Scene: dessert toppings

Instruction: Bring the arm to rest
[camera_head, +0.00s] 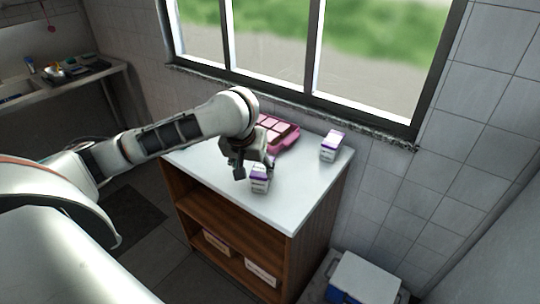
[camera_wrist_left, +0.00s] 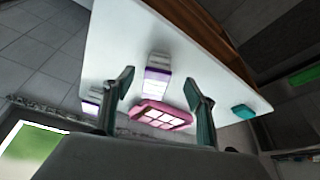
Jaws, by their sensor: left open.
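My left arm reaches in from the left in the head view, and its gripper (camera_head: 250,167) is over the white counter top (camera_head: 215,181). The gripper also shows in the left wrist view (camera_wrist_left: 160,98), its two fingers spread wide with nothing between them touching. A white and purple box (camera_head: 260,180) stands on the counter close by the gripper, partly hidden by it; in the wrist view this box (camera_wrist_left: 156,78) shows beyond the fingers. My right gripper is in neither view.
A pink tray (camera_head: 285,136) lies near the window. A second white and purple box (camera_head: 331,146) stands at the counter's right. A teal item (camera_wrist_left: 244,111) shows in the wrist view. A white and blue cooler (camera_head: 365,277) stands on the floor at right.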

